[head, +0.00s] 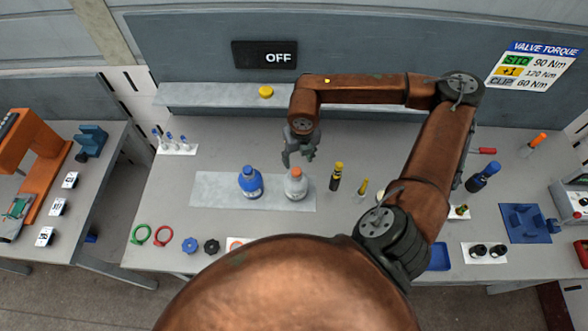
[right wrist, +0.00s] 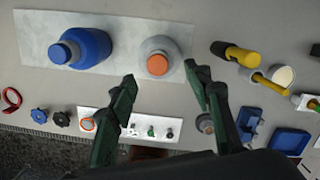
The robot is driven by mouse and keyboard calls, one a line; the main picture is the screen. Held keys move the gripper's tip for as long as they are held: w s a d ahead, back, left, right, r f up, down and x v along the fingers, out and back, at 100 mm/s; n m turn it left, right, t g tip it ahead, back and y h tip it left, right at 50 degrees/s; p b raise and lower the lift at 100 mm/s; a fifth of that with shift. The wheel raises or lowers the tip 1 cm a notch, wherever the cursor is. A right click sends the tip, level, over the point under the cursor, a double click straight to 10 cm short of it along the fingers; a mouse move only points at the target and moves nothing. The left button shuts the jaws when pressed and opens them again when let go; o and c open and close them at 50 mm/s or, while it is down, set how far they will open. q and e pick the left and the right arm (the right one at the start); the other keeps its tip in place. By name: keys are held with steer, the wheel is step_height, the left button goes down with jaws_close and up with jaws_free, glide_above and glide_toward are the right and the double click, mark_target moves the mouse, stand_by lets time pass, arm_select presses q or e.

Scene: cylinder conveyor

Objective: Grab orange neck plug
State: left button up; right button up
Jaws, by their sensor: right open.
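The orange neck plug (head: 297,172) sits on top of a pale grey bottle (head: 296,187) that stands upright on the light mat. In the right wrist view the orange plug (right wrist: 157,65) is seen from above on the grey bottle (right wrist: 168,50), in line with the gap between my fingertips. My right gripper (head: 299,158) is open and empty, behind and above the bottle in the head view. Its two green fingers (right wrist: 159,76) are spread apart in the right wrist view, with nothing between them held. My left gripper is not in view.
A blue bottle (head: 250,184) stands left of the grey bottle on the mat (head: 215,190). A yellow-and-black tool (head: 337,177) stands to its right. Red and green rings and dark knobs (head: 211,246) lie nearer the front. A shelf (head: 205,95) with a yellow button (head: 266,91) runs behind.

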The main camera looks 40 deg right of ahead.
mark_target(297, 171)
steer(key=shift+w+a+f+p, duration=0.1)
steer(key=shift+f+p, duration=0.05)
steer(key=shift+f, duration=0.3)
steer(key=shift+w+a+f+p, duration=0.1)
steer(key=shift+f+p, duration=0.05)
steer(key=shift+f, duration=0.25)
step_height(297, 171, down, 4)
steer(key=shift+f+p, duration=0.2)
steer(key=shift+p, duration=0.85)
steer(key=shift+f, duration=0.3)
steer(key=shift+c, duration=0.4)
steer(key=c, duration=0.8)
